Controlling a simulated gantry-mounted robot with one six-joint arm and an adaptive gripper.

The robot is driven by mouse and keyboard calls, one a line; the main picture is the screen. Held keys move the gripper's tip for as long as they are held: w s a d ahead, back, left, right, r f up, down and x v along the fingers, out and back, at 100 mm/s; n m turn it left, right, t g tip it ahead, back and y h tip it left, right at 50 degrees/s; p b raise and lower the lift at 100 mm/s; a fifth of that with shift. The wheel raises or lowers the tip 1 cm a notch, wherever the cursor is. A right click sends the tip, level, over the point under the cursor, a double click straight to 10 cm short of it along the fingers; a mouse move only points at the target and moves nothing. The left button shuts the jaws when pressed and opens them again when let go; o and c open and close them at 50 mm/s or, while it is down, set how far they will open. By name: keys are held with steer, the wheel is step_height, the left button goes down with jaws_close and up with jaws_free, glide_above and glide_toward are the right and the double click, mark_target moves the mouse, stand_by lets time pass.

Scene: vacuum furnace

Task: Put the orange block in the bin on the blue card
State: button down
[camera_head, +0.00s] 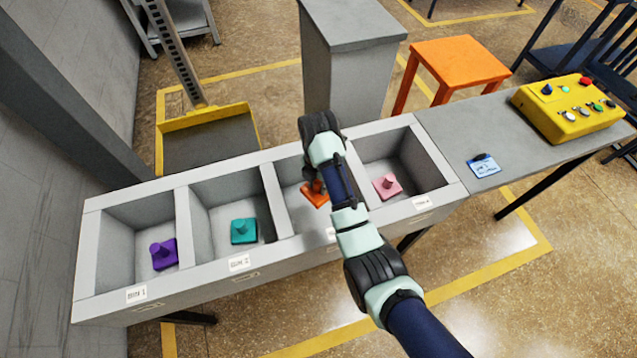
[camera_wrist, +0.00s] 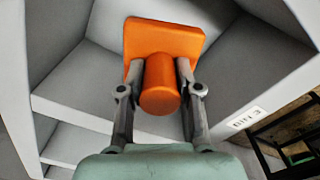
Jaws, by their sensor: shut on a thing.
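The orange block (camera_head: 313,194), a square plate with a round knob, is in the third bin (camera_head: 284,220) from the left, partly hidden by my arm. In the wrist view the orange block (camera_wrist: 166,38) lies between the two fingers of my gripper (camera_wrist: 159,75), which is shut on its knob. I cannot tell whether the plate touches the bin floor. In the head view my gripper (camera_head: 317,184) reaches down into this bin. A small blue card (camera_head: 483,166) lies on the grey table right of the bins; its writing is too small to read.
The other bins hold a purple block (camera_head: 164,254), a teal block (camera_head: 244,231) and a pink block (camera_head: 387,186). Grey walls (camera_head: 272,200) divide the bins. A yellow control box (camera_head: 570,107) stands on the grey table (camera_head: 450,130) at right. A grey cabinet (camera_head: 347,75) stands behind the bins.

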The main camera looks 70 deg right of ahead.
step_height(320, 180, down, 12)
steer(key=b, duration=0.4)
steer(key=shift+f, duration=0.2)
steer(key=c, duration=0.8)
jaws_free()
step_height(320, 180, up, 12)
steer(key=p, duration=0.5)
steer(key=shift+r, duration=0.1)
steer(key=shift+w, duration=0.1)
